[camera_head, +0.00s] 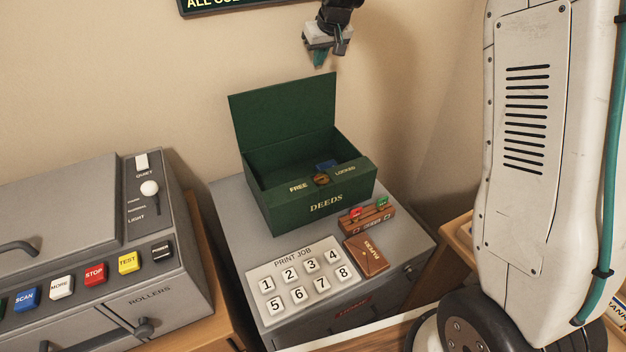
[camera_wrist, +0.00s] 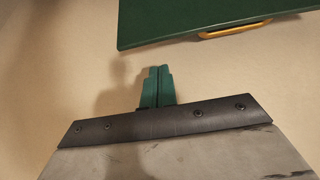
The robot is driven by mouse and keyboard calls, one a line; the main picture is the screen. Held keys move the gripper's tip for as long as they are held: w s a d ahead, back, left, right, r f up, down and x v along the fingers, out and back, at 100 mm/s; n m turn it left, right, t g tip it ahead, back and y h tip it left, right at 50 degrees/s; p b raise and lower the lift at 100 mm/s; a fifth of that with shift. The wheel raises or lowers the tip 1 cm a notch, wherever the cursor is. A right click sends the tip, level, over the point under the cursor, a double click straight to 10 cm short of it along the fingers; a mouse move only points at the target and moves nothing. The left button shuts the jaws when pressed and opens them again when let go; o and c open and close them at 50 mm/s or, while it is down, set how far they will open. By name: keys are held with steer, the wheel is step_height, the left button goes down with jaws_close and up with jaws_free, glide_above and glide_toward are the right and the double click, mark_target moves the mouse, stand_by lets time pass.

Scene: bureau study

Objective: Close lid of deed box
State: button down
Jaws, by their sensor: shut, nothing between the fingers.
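The green deed box (camera_head: 318,217) stands on a grey cabinet, with "DEEDS" on its front. Its lid (camera_head: 283,117) is open and stands upright at the back, tilted slightly. A round brass latch (camera_head: 320,180) sits on the front rim between "FREE" and "LOCKED". Something small and blue lies inside the box. My gripper (camera_head: 319,62) is above the lid's upper right corner, near the wall, and does not appear to touch it. In the wrist view my green fingertips (camera_wrist: 157,86) are together and empty. A green panel with a brass-coloured handle (camera_wrist: 235,30), apparently the lid, shows beyond them.
The grey cabinet top (camera_head: 228,198) also bears a numbered print job pad (camera_head: 303,277), a brown wallet (camera_head: 366,254) and a wooden rack (camera_head: 366,217) with red and green pieces. A grey machine with coloured buttons (camera_head: 95,273) stands at left. A wall sign (camera_head: 240,5) hangs above.

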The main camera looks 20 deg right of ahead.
steer(key=shift+f, duration=0.1)
steer(key=shift+f, duration=2.65)
glide_toward(320, 76)
steer(key=shift+s+d+f, duration=0.8)
steer(key=shift+s+f, duration=0.8)
steer(key=shift+f, duration=0.3)
steer(key=shift+s, duration=0.1)
steer(key=s+r+m+g+h, duration=0.1)
steer(key=s+g, duration=0.3)
steer(key=s, duration=3.6)
steer(key=shift+d+r+m, duration=0.4)
steer(key=shift+r+m, duration=0.2)
steer(key=shift+r, duration=0.3)
